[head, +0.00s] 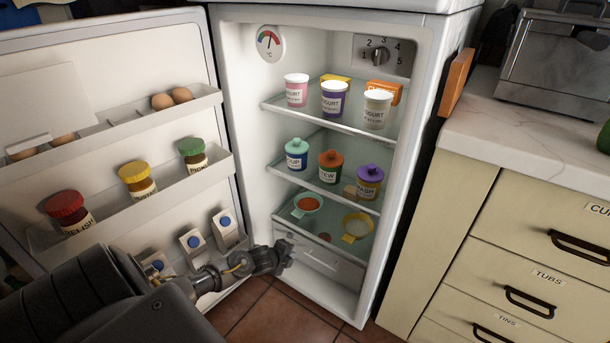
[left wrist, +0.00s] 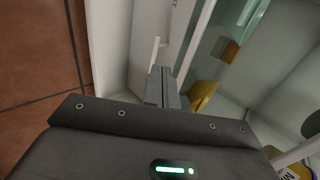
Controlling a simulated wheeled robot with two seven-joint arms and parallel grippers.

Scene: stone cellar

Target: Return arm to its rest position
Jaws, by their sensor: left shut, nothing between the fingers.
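My left arm comes in from the lower left in the head view. Its gripper (head: 286,258) is in front of the lower part of the open fridge (head: 350,300), near the bottom drawer and beside the lowest door shelf. In the left wrist view the fingers of my left gripper (left wrist: 162,82) are together and hold nothing. The fridge's pale interior and a yellow thing (left wrist: 203,95) show close beyond them. My right gripper is in neither view.
The open fridge door (head: 60,100) stands at left with jars, eggs and cartons on its shelves. Yogurt cups, lidded jars and two bowls stand on the fridge shelves. A counter (head: 500,137) with labelled drawers is at right. The tiled floor (head: 275,318) below is clear.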

